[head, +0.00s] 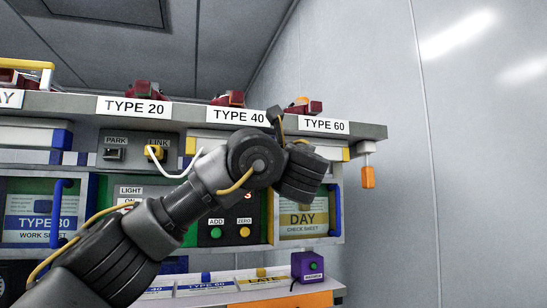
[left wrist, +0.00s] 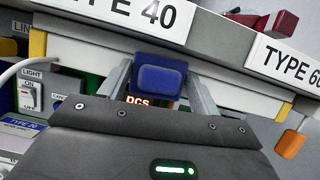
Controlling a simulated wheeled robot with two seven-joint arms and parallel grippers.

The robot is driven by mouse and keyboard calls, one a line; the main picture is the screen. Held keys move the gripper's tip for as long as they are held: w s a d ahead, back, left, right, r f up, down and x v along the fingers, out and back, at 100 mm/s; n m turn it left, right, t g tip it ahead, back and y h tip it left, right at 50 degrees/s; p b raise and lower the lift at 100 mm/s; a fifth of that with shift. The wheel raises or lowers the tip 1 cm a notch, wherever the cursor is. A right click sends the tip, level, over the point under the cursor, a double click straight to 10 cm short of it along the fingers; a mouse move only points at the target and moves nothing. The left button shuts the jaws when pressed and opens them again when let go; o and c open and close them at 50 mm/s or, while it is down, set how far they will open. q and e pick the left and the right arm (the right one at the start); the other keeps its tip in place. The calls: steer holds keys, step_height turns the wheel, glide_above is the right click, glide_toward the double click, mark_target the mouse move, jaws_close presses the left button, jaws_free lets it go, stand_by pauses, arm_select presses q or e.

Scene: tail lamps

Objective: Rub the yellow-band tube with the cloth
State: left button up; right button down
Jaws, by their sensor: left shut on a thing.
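My left gripper (left wrist: 160,85) is shut on a dark blue, rounded block (left wrist: 160,78), held between its two grey fingers in the left wrist view. I cannot tell whether this block is the cloth. In the head view my left arm reaches in from the lower left and its wrist hides most of the gripper and the held block. The gripper is in front of the shelf edge, near the TYPE 40 label (head: 238,116). My right gripper is not in view.
Dark red lamps (head: 147,89) stand on the shelf above the TYPE labels. Below is a panel with LINK switch and ADD and ZERO buttons (head: 215,232). An orange tag (head: 368,178) hangs at the shelf's right end. A purple box (head: 308,266) sits lower right.

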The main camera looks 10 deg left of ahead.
arm_select(q)
steer(key=s+d+b, duration=0.2)
steer(key=s+b, duration=0.1)
steer(key=s+d+b, duration=0.1)
steer(key=s+b, duration=0.1)
steer(key=shift+s, duration=0.1)
stand_by(0.7)
steer(key=shift+f+b, duration=0.1)
steer(key=shift+b, duration=0.2)
